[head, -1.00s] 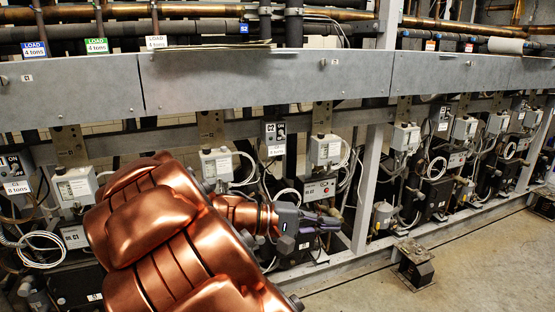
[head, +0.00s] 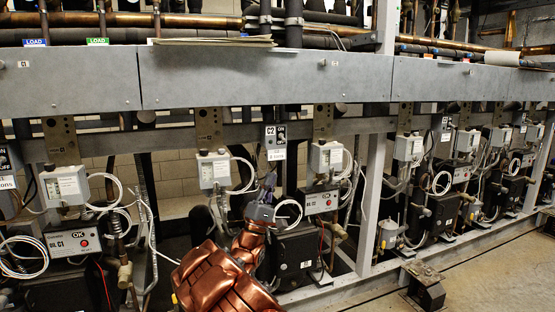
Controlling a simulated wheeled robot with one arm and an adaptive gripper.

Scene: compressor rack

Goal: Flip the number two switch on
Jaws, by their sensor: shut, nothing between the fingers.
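The number two switch box (head: 275,137), a small grey box marked C2 with an ON label, is mounted on the rail near the middle of the head view. A white tag hangs at its lower part. The switch lever is too small for me to tell its position. My gripper (head: 268,181) is shut and empty. It points up, and its tips appear just below the box and its tag in the picture. I cannot tell the depth gap, and I see no clear contact.
Grey control boxes (head: 214,170) and (head: 326,156) flank the switch, with looped white cables around them. A long grey metal panel (head: 240,78) runs above. Another switch box (head: 446,124) is farther right. Open floor (head: 480,272) lies at the lower right.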

